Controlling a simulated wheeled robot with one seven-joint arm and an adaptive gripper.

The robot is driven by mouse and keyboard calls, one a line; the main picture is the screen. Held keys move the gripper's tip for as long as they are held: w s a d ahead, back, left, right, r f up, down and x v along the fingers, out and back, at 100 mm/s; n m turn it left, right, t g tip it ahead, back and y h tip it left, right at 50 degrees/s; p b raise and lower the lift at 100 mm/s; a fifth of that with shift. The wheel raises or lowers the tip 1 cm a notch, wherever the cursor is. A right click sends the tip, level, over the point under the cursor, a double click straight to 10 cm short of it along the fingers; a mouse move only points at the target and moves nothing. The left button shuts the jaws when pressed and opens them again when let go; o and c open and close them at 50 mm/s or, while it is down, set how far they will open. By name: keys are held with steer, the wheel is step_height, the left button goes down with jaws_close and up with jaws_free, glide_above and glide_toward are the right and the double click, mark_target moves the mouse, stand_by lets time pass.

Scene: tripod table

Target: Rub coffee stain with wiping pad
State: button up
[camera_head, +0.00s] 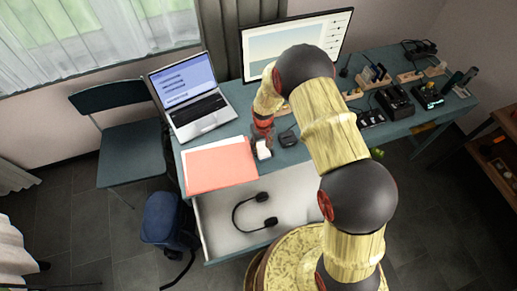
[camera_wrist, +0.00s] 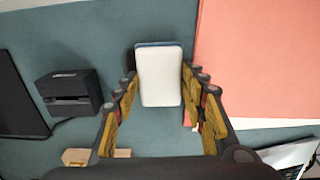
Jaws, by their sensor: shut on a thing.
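The wiping pad (camera_wrist: 160,78) is a white block with a blue edge along its far side. My gripper (camera_wrist: 159,84) is shut on it, with one finger on each side. In the head view the pad (camera_head: 263,150) shows as a small white piece at the table (camera_head: 240,127), just right of the red folder. A dark patch (camera_wrist: 130,60) shows at the pad's upper left in the wrist view. It may be the coffee stain or a shadow; the pad hides the rest. I cannot tell whether the pad touches the tabletop.
A red folder (camera_head: 220,164) lies close left of my gripper, with an open laptop (camera_head: 192,97) behind it. A monitor (camera_head: 290,45) stands at the back. A black box (camera_wrist: 68,93) is nearby. The open drawer (camera_head: 218,222) holds a headset (camera_head: 250,213). Chargers (camera_head: 395,102) crowd the right side.

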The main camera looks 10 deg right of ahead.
steer(key=shift+w+d+f+b, duration=0.1)
steer(key=shift+w+d+b, duration=0.15)
steer(key=shift+d, duration=1.1)
steer(key=shift+w+d+b, duration=0.15)
steer(key=shift+w+d, duration=0.15)
steer(key=shift+d, duration=1)
steer(key=shift+a, duration=0.15)
steer(key=shift+a, duration=0.2)
steer(key=shift+s+a+r, duration=0.15)
steer(key=shift+s+a, duration=0.05)
steer(key=shift+a, duration=0.55)
steer(key=shift+s+a+r, duration=0.1)
steer(key=shift+s+a, duration=0.05)
steer(key=shift+a, duration=0.55)
steer(key=shift+s+a+f+b, duration=0.1)
steer(key=shift+s+a+b, duration=0.1)
steer(key=shift+a, duration=0.7)
steer(key=shift+s+a+f+b, duration=0.1)
steer(key=shift+s+a, duration=0.1)
steer(key=shift+a, duration=0.7)
steer(key=shift+a+f, duration=0.1)
steer(key=shift+a, duration=0.05)
steer(key=shift+d, duration=0.2)
